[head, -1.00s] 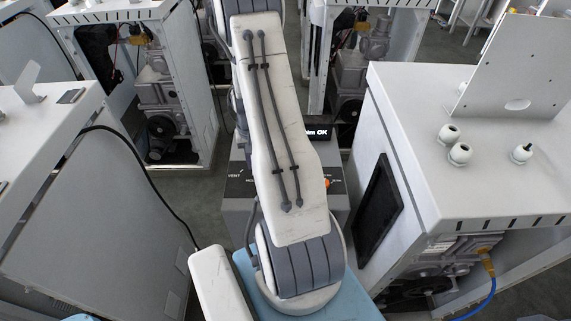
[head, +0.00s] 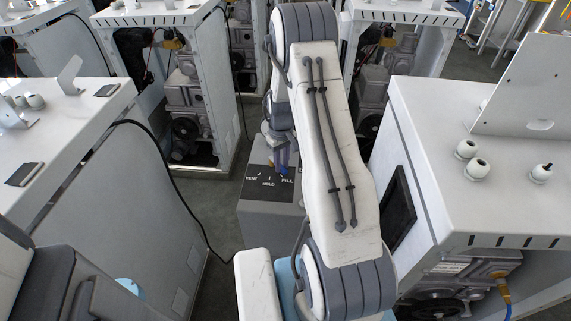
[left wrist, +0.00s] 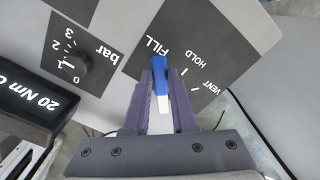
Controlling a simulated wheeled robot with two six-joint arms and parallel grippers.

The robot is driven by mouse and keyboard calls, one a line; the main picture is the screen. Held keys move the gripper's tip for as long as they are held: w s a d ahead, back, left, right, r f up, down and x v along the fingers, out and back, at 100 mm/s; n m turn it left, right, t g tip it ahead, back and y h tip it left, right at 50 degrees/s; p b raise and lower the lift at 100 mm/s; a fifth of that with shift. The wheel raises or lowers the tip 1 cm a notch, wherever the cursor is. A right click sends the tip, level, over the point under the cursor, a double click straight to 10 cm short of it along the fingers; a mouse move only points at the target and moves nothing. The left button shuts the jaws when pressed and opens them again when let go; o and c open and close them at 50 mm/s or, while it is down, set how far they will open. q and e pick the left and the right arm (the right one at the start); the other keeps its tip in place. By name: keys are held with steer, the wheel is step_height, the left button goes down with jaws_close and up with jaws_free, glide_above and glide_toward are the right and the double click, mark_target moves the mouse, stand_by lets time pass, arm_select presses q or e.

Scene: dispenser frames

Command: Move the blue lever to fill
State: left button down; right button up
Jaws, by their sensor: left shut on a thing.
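The blue lever (left wrist: 160,68) has a white lower part and sits on a dark panel (head: 262,183) marked VENT, HOLD and FILL. In the left wrist view the lever lies close to the FILL label, with the HOLD and VENT marks uncovered to its right. My left gripper (left wrist: 161,78) is shut on the lever, one purple finger on each side. In the head view the left gripper (head: 281,158) is over the panel near FILL, and the lever is mostly hidden there. My right gripper is not in view.
A dial (left wrist: 70,64) marked bar and a black display (left wrist: 30,105) stand left of the lever in the left wrist view. White cabinets (head: 450,120) with open fronts stand around. A black cable (head: 175,180) runs down to the floor at left.

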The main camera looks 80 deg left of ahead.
mark_target(282, 167)
arm_select(q)
steer(key=shift+a, duration=0.1)
steer(key=c, duration=0.7)
jaws_free()
steer(key=shift+r, duration=0.1)
step_height(282, 167, up, 10)
steer(key=shift+r+b, duration=0.15)
steer(key=shift+b, duration=0.8)
